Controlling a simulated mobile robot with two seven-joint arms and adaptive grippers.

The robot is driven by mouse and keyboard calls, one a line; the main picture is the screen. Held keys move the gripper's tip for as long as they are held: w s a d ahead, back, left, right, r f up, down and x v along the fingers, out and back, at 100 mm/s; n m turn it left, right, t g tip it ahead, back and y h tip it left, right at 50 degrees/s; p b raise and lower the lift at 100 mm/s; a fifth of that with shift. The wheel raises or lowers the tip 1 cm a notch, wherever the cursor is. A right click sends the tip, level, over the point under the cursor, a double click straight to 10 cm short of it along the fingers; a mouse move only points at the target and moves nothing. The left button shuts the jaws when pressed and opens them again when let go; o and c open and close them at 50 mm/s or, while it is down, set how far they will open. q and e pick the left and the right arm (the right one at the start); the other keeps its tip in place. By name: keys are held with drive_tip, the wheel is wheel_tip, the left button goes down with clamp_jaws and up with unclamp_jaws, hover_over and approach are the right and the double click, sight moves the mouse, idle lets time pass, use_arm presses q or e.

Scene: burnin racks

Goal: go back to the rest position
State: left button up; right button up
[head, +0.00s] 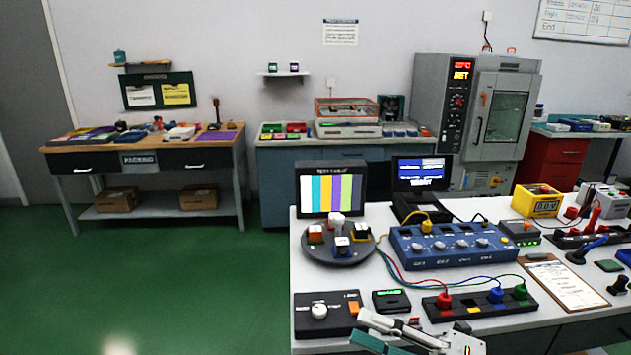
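My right gripper (358,326) reaches in at the bottom edge, just in front of the black box with a white knob (319,311) on the white bench (455,206). It has a pale finger and a teal-faced finger, with a gap between their tips. I see nothing held between them. The rest of this arm is mostly cut off by the lower edge. My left gripper is not in view.
The bench holds a round fixture (338,248), a blue instrument (452,245) with cables to a black terminal strip (479,303), a small meter (391,301) and a clipboard (566,284). Green floor (170,290) is clear at left; a packing table (140,152) stands behind.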

drive_tip(key=w+d+f+m+t+h, duration=0.1)
drive_tip(key=d+f+m+t+h, duration=0.4)
drive_tip(key=f+m, duration=0.4)
drive_tip(key=w+d+f+m+t+h, duration=0.1)
drive_tip(key=d+f+m+t+h, duration=0.25)
drive_tip(key=f+m+h, duration=0.55)
drive_tip(key=s+d+f+m+g+h, duration=0.2)
drive_tip(key=s+f+m+g, duration=0.3)
drive_tip(key=s+f+m, duration=0.6)
wheel_tip(320, 180, down, 6)
drive_tip(key=s, duration=0.2)
drive_tip(key=shift+s+d+f, duration=0.2)
drive_tip(key=shift+s, duration=0.15)
